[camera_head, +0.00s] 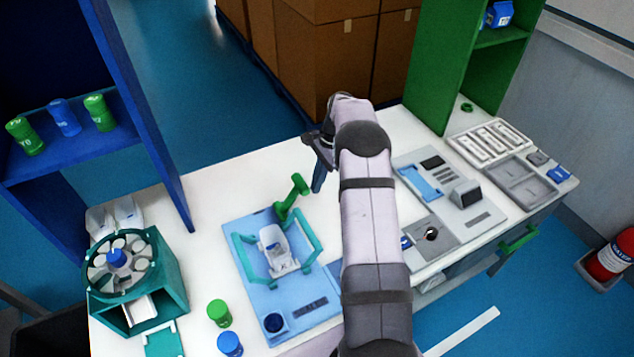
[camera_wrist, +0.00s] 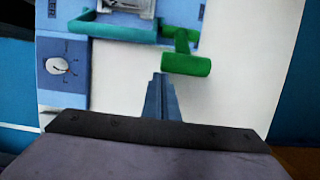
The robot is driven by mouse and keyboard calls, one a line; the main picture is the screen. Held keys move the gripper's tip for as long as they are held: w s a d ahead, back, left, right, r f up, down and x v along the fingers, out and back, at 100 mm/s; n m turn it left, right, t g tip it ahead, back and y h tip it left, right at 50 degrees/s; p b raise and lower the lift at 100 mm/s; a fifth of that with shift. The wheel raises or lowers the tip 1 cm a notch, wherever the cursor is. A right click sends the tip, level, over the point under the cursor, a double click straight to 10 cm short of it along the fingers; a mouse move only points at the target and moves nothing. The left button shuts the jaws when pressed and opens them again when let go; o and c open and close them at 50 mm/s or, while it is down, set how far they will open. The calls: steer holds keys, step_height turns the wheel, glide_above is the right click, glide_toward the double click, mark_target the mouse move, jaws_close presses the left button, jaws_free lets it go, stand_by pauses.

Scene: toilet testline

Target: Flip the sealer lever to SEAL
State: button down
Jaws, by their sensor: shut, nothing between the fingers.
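A green lever (camera_head: 290,198) with a round crossbar grip stands at the back corner of the blue test fixture (camera_head: 242,277). The lever also shows in the wrist view (camera_wrist: 187,64). A second green handle (camera_head: 519,239) sits at the bench's front edge on the right. No SEAL label can be read, so I cannot tell for sure which one is the sealer lever. My gripper (camera_head: 317,186) is shut and empty, apart from the lever and to its right in the head view. In the wrist view its blue fingertips (camera_wrist: 160,76) show just below the lever's grip.
A small white toilet (camera_head: 275,248) sits between teal bars on the fixture. A teal carousel (camera_head: 140,275) and green (camera_head: 219,313) and blue (camera_head: 230,344) cans stand at left. A grey panel (camera_head: 455,190) and trays (camera_head: 525,185) lie at right.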

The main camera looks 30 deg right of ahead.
steer(key=shift+a+r, duration=0.1)
steer(key=a+r+h+b, duration=0.1)
steer(key=a+h+b, duration=1.2)
steer(key=a, duration=0.5)
steer(key=shift+a+r+b, duration=0.15)
steer(key=shift+a+b, duration=0.25)
steer(key=shift+b, duration=0.05)
steer(key=shift+s+a, duration=0.1)
steer(key=shift+a, duration=0.05)
